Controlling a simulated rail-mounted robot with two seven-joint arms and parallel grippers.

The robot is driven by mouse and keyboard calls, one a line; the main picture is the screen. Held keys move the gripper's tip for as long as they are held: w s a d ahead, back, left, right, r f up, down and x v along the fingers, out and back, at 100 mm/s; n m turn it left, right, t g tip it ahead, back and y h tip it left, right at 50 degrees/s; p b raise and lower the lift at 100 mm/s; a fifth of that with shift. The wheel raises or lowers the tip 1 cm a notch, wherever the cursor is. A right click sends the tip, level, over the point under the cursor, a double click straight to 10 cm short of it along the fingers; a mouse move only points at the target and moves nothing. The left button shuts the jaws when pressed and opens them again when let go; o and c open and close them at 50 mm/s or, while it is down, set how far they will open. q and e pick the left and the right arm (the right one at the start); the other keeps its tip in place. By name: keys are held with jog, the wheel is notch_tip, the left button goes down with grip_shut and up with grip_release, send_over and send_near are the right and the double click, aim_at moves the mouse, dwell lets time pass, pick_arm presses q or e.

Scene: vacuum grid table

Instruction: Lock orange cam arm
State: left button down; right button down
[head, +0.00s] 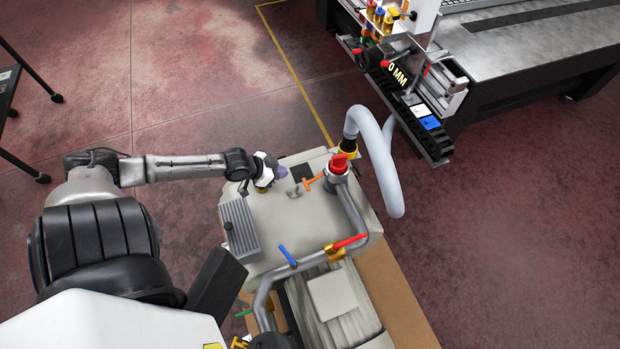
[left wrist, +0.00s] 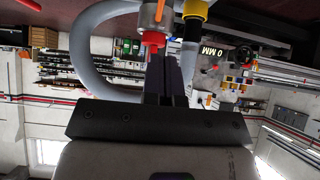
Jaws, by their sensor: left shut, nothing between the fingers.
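The orange cam arm (head: 313,183) is a small T-shaped lever on top of the pale machine housing (head: 285,222), just left of the red-capped valve (head: 338,165). My left gripper (head: 282,173) is above the far left part of the housing, left of the orange arm and apart from it. Its dark fingers (left wrist: 167,80) are shut with nothing between them. In the left wrist view they point toward the red cap (left wrist: 153,40). My right gripper is not in view.
A grey pipe (head: 352,212) carries a red lever (head: 350,241) and a blue lever (head: 288,256). A ribbed grey block (head: 239,228) is at the housing's left.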

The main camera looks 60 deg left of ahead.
pick_arm(q)
jog(key=b, duration=0.4)
send_over(309, 182)
jog(key=s, duration=0.3)
notch_tip(309, 182, down, 7)
jog(key=f, duration=0.2)
jog(key=f+b, duration=0.1)
jog(key=shift+w+a+f, duration=0.15)
jog(key=shift+w+a, duration=0.1)
jog(key=shift+a, duration=0.05)
jog(key=shift+f, duration=0.25)
